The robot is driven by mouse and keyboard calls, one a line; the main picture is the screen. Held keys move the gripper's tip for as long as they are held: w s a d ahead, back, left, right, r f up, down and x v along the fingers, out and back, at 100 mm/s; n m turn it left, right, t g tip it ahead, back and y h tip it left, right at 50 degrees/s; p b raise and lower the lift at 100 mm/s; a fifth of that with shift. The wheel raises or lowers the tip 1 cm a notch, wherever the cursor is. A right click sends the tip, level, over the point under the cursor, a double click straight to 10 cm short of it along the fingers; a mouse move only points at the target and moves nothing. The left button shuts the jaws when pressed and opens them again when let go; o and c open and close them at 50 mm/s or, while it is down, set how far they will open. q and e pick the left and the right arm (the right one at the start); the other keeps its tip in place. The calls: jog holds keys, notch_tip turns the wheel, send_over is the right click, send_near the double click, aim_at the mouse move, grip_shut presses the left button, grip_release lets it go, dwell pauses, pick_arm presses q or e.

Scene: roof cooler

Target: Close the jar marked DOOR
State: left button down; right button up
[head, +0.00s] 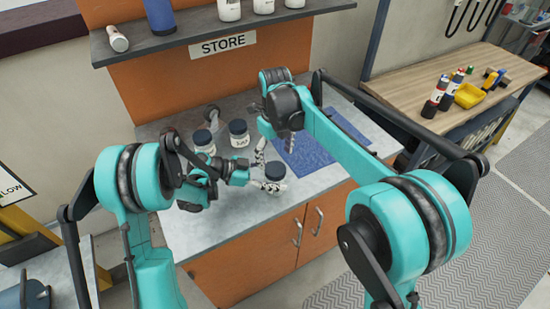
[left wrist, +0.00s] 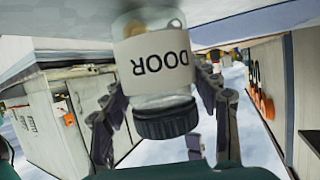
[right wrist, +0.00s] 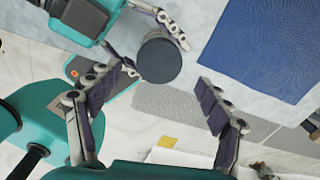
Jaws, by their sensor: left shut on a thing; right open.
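The jar marked DOOR (left wrist: 157,62) has a white label and a dark lid (left wrist: 166,118) on its mouth. I cannot tell how tight the lid is. In the head view the jar (head: 275,171) stands on the grey counter near its front edge. My left gripper (head: 262,170) is shut on the jar, one finger on each side of it. In the right wrist view the round dark lid (right wrist: 160,61) shows from above between the left fingers. My right gripper (right wrist: 150,103) is open and empty, above and apart from the lid; its fingertips are hard to see in the head view.
Two other dark-lidded white jars stand behind, one (head: 204,140) on the left and one (head: 239,132) beside it. A blue mat (head: 325,145) lies on the counter to the right. A STORE shelf (head: 215,33) with bottles hangs above. A wooden table (head: 440,65) is at far right.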

jog(key=shift+c, duration=0.4)
jog(key=n, duration=0.4)
jog(key=shift+r+n, duration=0.15)
jog(key=shift+n, duration=0.25)
jog(key=n, duration=0.4)
jog(key=shift+r, duration=0.15)
jog(key=n, duration=0.5)
jog(key=shift+r, duration=0.2)
jog(key=n, duration=0.7)
jog(key=shift+r, duration=0.25)
jog(key=n, duration=0.7)
jog(key=shift+r, duration=0.25)
jog(key=n, duration=0.4)
jog(key=shift+r+n, duration=0.2)
jog(key=shift+n, duration=0.2)
jog(key=n, duration=0.4)
jog(key=shift+r, duration=0.15)
jog(key=n, duration=0.6)
jog(key=shift+r+n, duration=0.2)
jog(key=shift+n, duration=0.1)
